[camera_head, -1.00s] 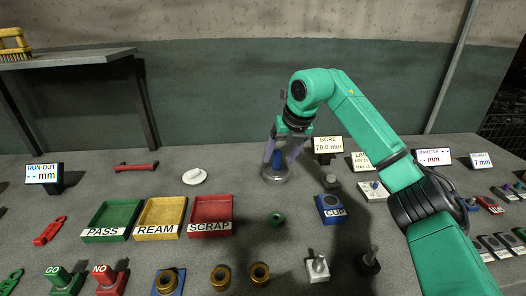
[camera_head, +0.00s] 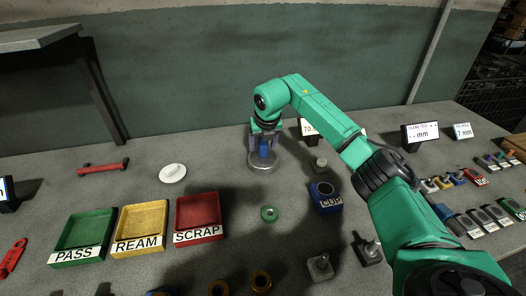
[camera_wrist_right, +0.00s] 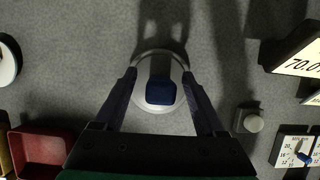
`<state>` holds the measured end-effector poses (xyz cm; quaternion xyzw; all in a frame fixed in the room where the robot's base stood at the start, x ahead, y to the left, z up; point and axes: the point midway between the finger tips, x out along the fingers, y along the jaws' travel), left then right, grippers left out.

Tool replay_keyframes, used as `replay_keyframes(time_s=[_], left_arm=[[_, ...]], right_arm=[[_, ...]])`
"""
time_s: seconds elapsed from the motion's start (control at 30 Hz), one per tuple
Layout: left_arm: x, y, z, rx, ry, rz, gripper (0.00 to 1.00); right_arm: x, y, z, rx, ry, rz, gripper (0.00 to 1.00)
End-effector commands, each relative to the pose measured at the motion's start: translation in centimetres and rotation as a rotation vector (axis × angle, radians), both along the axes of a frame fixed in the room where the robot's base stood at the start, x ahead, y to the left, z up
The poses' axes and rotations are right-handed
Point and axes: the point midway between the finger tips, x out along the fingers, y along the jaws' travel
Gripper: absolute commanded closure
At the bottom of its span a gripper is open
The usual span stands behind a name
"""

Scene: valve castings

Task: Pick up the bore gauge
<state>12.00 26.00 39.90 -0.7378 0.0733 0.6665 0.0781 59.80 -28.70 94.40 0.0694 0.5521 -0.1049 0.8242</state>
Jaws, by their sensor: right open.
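The bore gauge, with a blue upper part (camera_head: 264,149), stands upright on a round grey metal base (camera_head: 263,167) near the back of the table. In the right wrist view its blue top (camera_wrist_right: 160,93) lies centred above the pale round base (camera_wrist_right: 158,60). My right gripper (camera_head: 264,146) points down over it. In the wrist view the fingers of the right gripper (camera_wrist_right: 160,76) are open, one on each side of the blue part, with gaps between. My left gripper is not in view.
A bore readout (camera_head: 310,130) stands right behind the gauge, and a small grey knob-like block (camera_head: 319,165) is to its right. A white dish (camera_head: 173,173) lies left.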

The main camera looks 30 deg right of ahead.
Motion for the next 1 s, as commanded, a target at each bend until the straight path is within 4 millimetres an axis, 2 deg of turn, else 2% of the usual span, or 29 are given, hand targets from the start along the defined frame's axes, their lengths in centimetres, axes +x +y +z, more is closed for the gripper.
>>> replay_keyframes(time_s=[0.1, 0.3, 0.5, 1.0], left_arm=[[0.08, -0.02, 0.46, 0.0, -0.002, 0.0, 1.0], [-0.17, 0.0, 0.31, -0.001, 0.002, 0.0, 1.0], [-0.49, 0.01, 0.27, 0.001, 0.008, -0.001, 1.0], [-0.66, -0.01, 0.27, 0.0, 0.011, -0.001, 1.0]], right_arm=[[0.56, -0.17, -1.24, 0.001, 0.0, -0.002, 0.28], [0.65, -0.21, -1.46, 0.0, -0.002, -0.001, 0.28], [0.64, -0.21, -1.42, 0.001, -0.002, -0.001, 1.0], [0.65, -0.21, -1.34, 0.001, -0.003, -0.001, 1.0]])
